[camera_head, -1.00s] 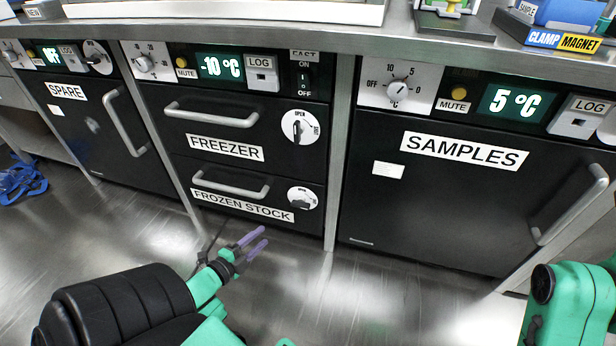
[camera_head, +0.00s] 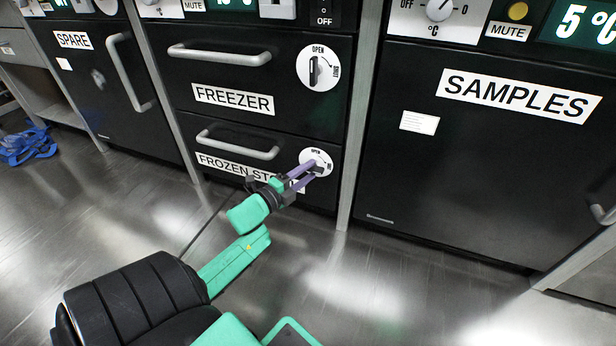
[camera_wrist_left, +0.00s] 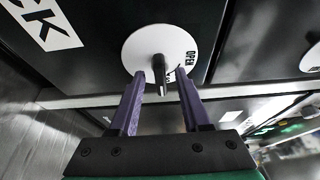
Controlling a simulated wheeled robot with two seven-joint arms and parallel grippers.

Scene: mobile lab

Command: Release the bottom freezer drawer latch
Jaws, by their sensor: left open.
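The bottom freezer drawer (camera_head: 230,142), labelled FROZEN STOCK, appears closed. Its latch is a white round dial (camera_head: 317,156) at the drawer's right side, with a dark knob (camera_wrist_left: 159,68) on it. My left gripper (camera_head: 311,175) is at the dial and partly covers it in the head view. In the left wrist view its two purple fingers are open, with the knob between and just beyond their tips (camera_wrist_left: 160,77). I cannot tell whether either finger touches the knob. OPEN is printed on the dial; the other marking is partly hidden. My right gripper is out of view.
The upper FREEZER drawer (camera_head: 290,105) has a similar latch dial (camera_head: 324,68) above. The bottom drawer's bar handle (camera_head: 237,147) is left of my gripper. SAMPLES (camera_head: 480,170) and SPARE (camera_head: 105,110) units flank the freezer. Blue straps (camera_head: 28,146) lie on the floor at far left.

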